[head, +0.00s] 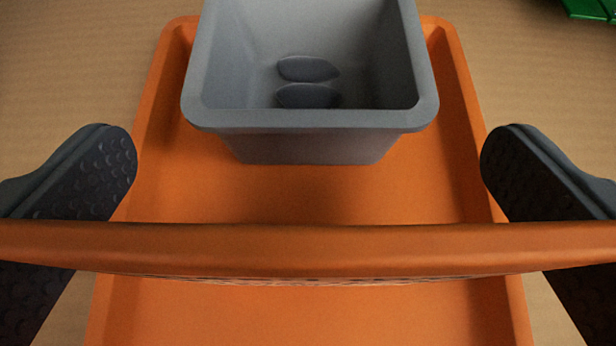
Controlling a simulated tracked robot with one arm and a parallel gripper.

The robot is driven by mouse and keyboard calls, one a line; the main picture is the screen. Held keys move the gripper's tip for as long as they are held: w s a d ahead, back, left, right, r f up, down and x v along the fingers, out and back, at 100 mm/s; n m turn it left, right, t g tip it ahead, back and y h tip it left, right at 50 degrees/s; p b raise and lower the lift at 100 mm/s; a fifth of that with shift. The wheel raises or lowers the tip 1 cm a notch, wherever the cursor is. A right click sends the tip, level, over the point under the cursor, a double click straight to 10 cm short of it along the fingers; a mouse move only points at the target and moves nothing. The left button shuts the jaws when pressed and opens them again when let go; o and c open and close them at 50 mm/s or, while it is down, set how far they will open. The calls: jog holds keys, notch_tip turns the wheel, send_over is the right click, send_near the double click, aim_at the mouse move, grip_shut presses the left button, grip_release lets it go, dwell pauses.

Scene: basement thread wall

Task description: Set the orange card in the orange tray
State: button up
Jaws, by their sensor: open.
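The orange tray (430,190) lies on the wooden surface below my gripper, its side walls running up the picture. My gripper (309,160) is open, with one dark dimpled finger at the left and one at the right, above the tray's side edges. A long orange bar-like thing (310,248) crosses the whole picture in front of both fingers, close to the camera. I cannot tell whether it is the orange card seen on edge. No other card shows.
A grey open bin (310,118) stands in the far part of the tray, with two dark oval shapes (308,82) inside it. A green thing (590,8) is cut off at the top right. The wooden surface (85,75) is bare at the left.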

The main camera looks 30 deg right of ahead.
jog(key=v, duration=1.1)
jog(key=shift+s, duration=0.1)
jog(key=w+a+r+n+t+y, duration=0.1)
jog(key=a+r+y, duration=0.1)
jog(key=a+r, duration=0.5)
jog(key=a+r+n+t+y, duration=0.1)
jog(key=a+r+y, duration=0.1)
jog(key=r, duration=1)
jog(key=w+a+r+n+t+y, duration=0.1)
jog(key=a+r+n+t+y, duration=0.1)
jog(key=a+r, duration=0.5)
jog(key=s+r+n, duration=0.1)
jog(key=s+r, duration=0.5)
jog(key=r, duration=0.3)
jog(key=s+r+n, duration=0.1)
jog(key=s+r, duration=0.5)
jog(key=r, duration=0.3)
jog(key=s+r+t, duration=0.1)
jog(key=s+r, duration=0.5)
jog(key=r, duration=0.3)
jog(key=shift+r+n+y, duration=0.2)
jog(key=shift+n+y, duration=0.2)
